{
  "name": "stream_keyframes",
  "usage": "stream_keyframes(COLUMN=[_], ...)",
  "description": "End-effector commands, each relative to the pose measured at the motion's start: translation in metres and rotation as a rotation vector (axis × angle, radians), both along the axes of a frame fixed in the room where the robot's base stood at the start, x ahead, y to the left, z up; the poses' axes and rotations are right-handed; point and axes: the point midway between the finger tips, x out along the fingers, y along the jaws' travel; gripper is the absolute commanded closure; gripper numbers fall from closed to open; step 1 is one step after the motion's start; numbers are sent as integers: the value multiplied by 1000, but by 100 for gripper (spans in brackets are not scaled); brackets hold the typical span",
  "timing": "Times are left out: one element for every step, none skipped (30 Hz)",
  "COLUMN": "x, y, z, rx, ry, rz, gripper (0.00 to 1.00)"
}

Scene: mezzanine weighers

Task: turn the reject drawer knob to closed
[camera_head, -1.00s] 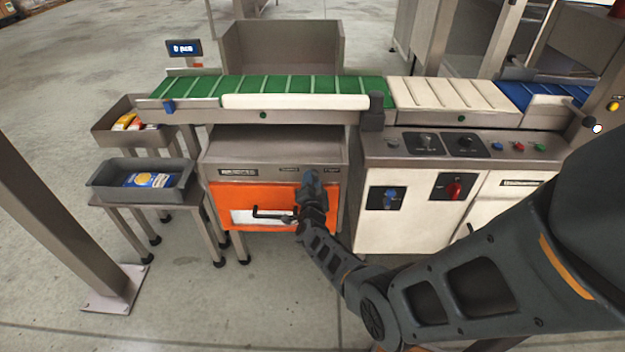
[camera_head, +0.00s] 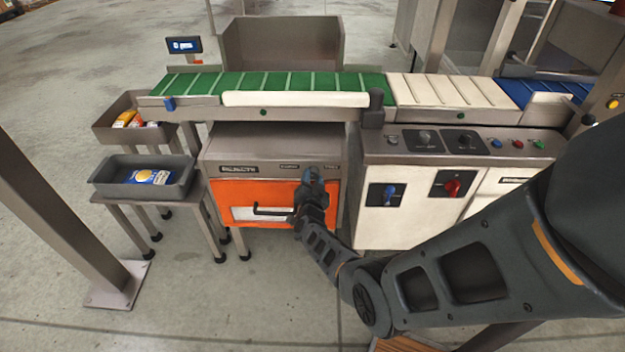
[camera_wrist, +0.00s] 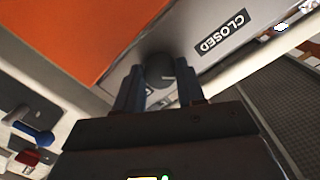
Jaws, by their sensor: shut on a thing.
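The reject cabinet has an orange drawer front (camera_head: 268,194) with a dark handle (camera_head: 273,209), below a grey strip marked REJECTS. The dark round reject drawer knob (camera_wrist: 160,68) sits on this strip; the wrist view shows a black CLOSED label (camera_wrist: 222,32) to its right. My gripper (camera_wrist: 162,88) is shut on the knob, with a blue-grey finger on each side of it. In the head view my gripper (camera_head: 312,178) covers the knob at the strip's right part. I cannot tell which way the knob points.
Blue (camera_head: 388,194) and red (camera_head: 452,187) switches are on the white cabinet to the right. A green belt (camera_head: 290,89) runs above the reject cabinet. A grey tray (camera_head: 110,184) with a packet stands on a stool at left, near a steel post (camera_head: 60,215).

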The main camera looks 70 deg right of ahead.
Motion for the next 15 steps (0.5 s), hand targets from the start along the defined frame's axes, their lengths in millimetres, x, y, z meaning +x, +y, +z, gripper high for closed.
stream_keyframes(x=[0, 0, 0, 0, 0, 0, 0, 0, 0, 0, 0, 0, 0, 0, 0], y=[1, 1, 1, 1, 1, 0, 0, 0, 0, 0, 0, 0, 0, 0, 0], z=[-1, -1, -1, -1, -1, -1, -1, -1, -1, -1, 0, 0, 0, 0, 0], rx=[2, 2, 2, 2, 2, 1, 1, 1, 1, 1, 1, 1, 1, 1, 1], ry=[3, 3, 3, 2, 2, 1, 1, 1, 1, 0, 0, 0, 0, 0, 0], rz=[2, 2, 2, 2, 2, 1, 1, 1, 1, 1, 1, 1, 1, 1, 1], gripper=[92, 59, 56, 53, 50, 46, 43, 40, 36, 36, 36, 36, 36, 36, 36])
